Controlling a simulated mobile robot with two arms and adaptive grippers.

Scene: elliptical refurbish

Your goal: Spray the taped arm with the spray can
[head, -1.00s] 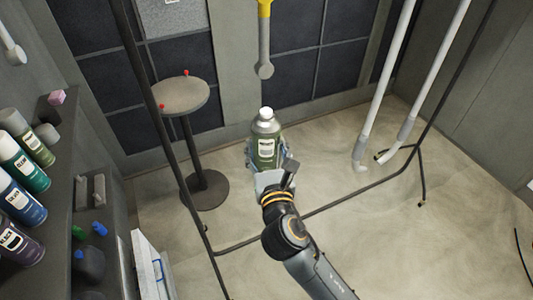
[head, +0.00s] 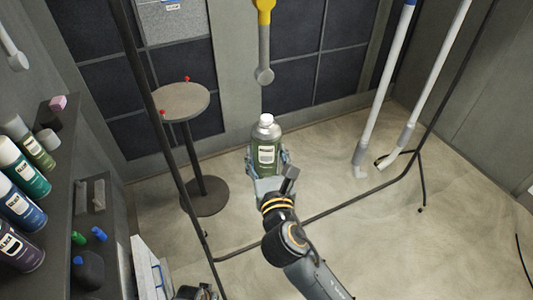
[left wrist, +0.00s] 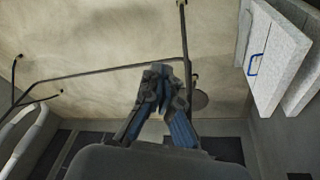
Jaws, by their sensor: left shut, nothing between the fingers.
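A green spray can (head: 267,146) with a grey-white top stands upright in my right gripper (head: 267,165), which is shut around it. Behind and above the can hangs a grey arm (head: 264,50) with a yellow upper part and a round lower end. Its lower end is apart from the can. Two more hanging arms, mostly white (head: 378,90) and (head: 436,85), are at the right; I cannot tell for certain which is the taped one. My left gripper (left wrist: 160,72) is shut and empty in the left wrist view. Only part of my left arm shows at the bottom of the head view.
A dark rack frame (head: 310,218) with thin poles stands around the hanging arms. A round stool (head: 184,101) with red knobs stands left. A shelf (head: 62,205) with several spray cans (head: 24,168) is at the far left. Pale boards (left wrist: 290,50) are in the left wrist view.

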